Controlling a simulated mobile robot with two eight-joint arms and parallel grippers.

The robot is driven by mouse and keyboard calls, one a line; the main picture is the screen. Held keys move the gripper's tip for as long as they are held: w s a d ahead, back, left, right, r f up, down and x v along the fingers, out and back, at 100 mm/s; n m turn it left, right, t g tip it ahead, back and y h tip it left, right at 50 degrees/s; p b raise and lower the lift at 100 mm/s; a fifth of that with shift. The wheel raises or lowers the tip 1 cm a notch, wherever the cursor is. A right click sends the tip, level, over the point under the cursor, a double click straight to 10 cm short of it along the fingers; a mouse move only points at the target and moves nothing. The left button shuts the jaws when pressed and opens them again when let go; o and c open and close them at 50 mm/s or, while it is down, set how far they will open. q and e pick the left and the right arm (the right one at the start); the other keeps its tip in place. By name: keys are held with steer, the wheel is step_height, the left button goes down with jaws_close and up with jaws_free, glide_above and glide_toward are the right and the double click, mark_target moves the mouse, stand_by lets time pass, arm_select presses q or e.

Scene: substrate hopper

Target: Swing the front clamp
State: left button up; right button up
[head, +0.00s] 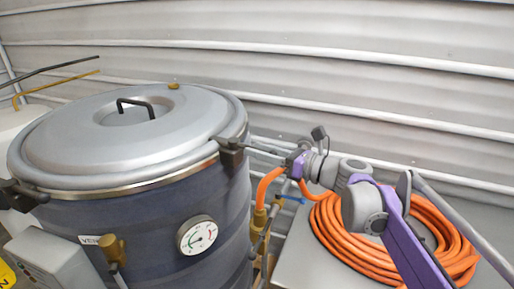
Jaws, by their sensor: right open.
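A large dark blue drum (150,225) with a round grey lid (75,140) fills the left half of the head view. A dark clamp (230,147) sits on the lid's rim at the right. Another dark clamp (22,194) sits on the rim at the left edge. I cannot tell from the picture which one is called the front clamp. My right gripper (262,153) comes in from the right, open, with its thin fingers pointing left close to the right clamp. Whether they touch it is unclear. My left gripper is not in view.
The lid has a black handle (136,106). A dial gauge (197,235) and a brass fitting (112,247) stick out from the drum's front. A grey box (50,255) stands at lower left. An orange hose coil (330,233) lies on a grey surface under my right arm. A corrugated wall is behind.

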steer(key=shift+w+a, duration=0.25)
steer(key=shift+a, duration=0.2)
jaws_close()
stand_by(1.2)
